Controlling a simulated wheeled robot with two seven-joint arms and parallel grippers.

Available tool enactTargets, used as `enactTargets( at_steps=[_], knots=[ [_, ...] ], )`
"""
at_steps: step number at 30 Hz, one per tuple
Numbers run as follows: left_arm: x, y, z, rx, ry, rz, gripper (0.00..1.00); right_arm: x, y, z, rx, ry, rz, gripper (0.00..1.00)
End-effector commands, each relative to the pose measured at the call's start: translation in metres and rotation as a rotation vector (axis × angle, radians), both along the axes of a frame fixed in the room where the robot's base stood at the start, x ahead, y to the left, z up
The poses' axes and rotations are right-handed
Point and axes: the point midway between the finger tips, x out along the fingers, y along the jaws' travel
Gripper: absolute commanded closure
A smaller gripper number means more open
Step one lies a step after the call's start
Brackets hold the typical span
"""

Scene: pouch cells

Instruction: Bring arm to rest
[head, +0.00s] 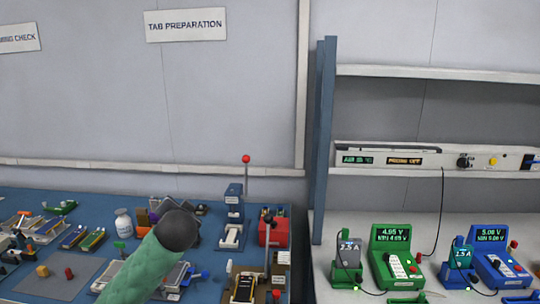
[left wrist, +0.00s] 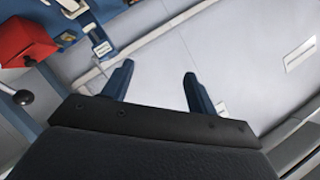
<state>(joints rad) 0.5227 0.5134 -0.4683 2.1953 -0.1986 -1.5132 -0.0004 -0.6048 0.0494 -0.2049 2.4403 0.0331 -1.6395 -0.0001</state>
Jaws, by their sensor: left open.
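My left gripper (left wrist: 158,72) shows in the left wrist view with its two blue fingers spread apart. Nothing is between them; only the pale wall lies behind. In the head view my left arm, with a green sleeve and a dark rounded end, reaches up from the bottom over the blue bench (head: 105,208). Its fingers cannot be made out there. My right gripper is in neither view.
A red box (head: 274,230) and a lever press (head: 233,205) stand right of my arm; the red box (left wrist: 22,42) also shows in the wrist view. A white bottle (head: 124,223) stands left. Green (head: 396,262) and blue (head: 492,262) meters sit on the right bench.

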Motion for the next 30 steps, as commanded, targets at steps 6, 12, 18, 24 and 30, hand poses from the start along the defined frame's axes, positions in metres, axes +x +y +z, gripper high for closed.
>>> enactTargets(
  at_steps=[6, 12, 18, 24, 30],
  knots=[
    [-0.06, -0.03, -0.079, -0.16, 0.203, -0.04, 0.42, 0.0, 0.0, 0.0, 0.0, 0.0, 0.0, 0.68],
    [-0.113, -0.054, -0.134, -0.285, 0.333, -0.08, 0.42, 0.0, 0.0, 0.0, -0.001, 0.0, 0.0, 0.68],
    [-0.164, -0.07, -0.18, -0.399, 0.428, -0.101, 0.42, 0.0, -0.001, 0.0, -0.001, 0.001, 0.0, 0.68],
    [-0.214, -0.079, -0.224, -0.49, 0.516, -0.079, 0.42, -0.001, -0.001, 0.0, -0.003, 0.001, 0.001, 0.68],
    [-0.266, -0.084, -0.271, -0.565, 0.617, -0.033, 0.42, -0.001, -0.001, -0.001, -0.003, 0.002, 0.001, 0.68]
  ],
)
